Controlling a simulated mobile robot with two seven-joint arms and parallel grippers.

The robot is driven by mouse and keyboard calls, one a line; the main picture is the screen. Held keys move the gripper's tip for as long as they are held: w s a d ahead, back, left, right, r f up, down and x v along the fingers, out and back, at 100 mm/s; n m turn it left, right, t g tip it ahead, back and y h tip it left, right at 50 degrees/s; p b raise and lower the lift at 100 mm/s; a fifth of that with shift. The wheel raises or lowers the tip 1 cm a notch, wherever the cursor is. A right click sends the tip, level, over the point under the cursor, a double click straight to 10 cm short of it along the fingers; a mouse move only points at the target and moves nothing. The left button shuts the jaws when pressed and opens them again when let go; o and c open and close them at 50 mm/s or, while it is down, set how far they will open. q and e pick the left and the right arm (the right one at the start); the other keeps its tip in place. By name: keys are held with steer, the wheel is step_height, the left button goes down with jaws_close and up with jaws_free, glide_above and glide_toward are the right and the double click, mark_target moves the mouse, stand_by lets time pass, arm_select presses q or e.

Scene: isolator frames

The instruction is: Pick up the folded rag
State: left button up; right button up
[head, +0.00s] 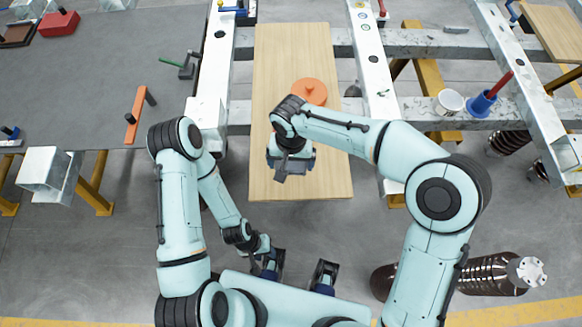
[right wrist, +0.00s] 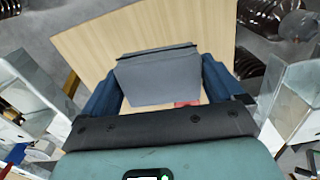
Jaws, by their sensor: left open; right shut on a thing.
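The folded rag (right wrist: 158,80) is a grey, flat-folded cloth with a darker top edge, in the middle of the right wrist view. My right gripper (right wrist: 160,88) has its dark blue fingers on either side of the rag and is shut on it. In the head view my right gripper (head: 291,165) is over the near half of the wooden board, and the rag is mostly hidden there. I cannot tell whether the rag touches the board. My left gripper (head: 270,262) is open and low, near my base, apart from the rag.
The wooden board (head: 290,50) lies between two pale metal beams (head: 214,65). An orange disc (head: 310,91) lies on it beyond my right gripper. A white cup (head: 449,102) and a blue holder (head: 483,103) stand to the right. A grey table (head: 110,80) is at left.

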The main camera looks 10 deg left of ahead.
step_height(320, 180, up, 13)
steer(key=p, duration=0.1)
steer(key=shift+f, duration=0.2)
steer(key=o, duration=0.6)
steer(key=c, duration=0.4)
